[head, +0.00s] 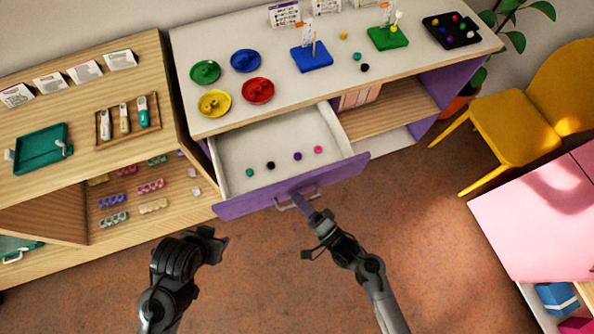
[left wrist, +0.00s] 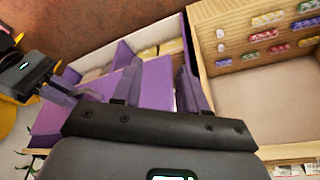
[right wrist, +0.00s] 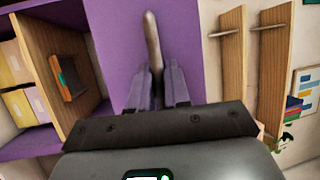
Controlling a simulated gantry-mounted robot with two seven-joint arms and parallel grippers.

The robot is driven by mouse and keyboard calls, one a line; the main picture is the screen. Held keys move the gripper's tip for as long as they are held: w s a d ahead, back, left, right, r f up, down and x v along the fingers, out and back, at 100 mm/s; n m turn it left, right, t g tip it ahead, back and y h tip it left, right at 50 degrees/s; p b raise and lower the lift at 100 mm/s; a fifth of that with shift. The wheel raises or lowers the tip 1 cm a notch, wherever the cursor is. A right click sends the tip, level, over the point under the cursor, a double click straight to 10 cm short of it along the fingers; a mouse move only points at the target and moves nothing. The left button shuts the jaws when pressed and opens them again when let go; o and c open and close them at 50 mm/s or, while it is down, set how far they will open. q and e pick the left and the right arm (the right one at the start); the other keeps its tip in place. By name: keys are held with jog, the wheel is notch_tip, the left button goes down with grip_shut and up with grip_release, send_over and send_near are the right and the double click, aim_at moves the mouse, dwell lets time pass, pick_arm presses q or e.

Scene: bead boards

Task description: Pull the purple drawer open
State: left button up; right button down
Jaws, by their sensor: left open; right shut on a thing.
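The purple drawer (head: 345,173) stands pulled out from under the white counter, its pale inside showing. Several small beads lie in it: teal, black, purple and pink. My right gripper (head: 301,199) is shut on the metal handle (head: 281,208) at the middle of the drawer's front. In the right wrist view the handle bar (right wrist: 152,42) runs between the closed fingers (right wrist: 158,88), against the purple front. My left gripper (head: 217,240) is open and empty, apart from the drawer, in front of its left end. Its spread fingers show in the left wrist view (left wrist: 160,88).
The counter top (head: 300,88) holds coloured dishes and peg boards. A wooden shelf unit (head: 80,175) stands left, close beside the drawer. A yellow chair (head: 510,120) and a pink table (head: 535,220) are at right. The floor (head: 250,295) in front is clear.

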jog(key=s, duration=0.1)
jog(key=s+d+p, duration=0.1)
jog(key=s, duration=0.1)
jog(key=s+d, duration=0.1)
jog(key=shift+s+r+p, duration=0.1)
jog(key=shift+s+p, duration=0.05)
jog(key=shift+p, duration=0.25)
jog(key=c, duration=1.4)
grip_release()
jog(key=shift+c, duration=0.2)
jog(key=v, duration=1)
jog(key=shift+s+d+p, duration=0.2)
jog(key=shift+d+p, duration=0.05)
jog(key=shift+p, duration=0.1)
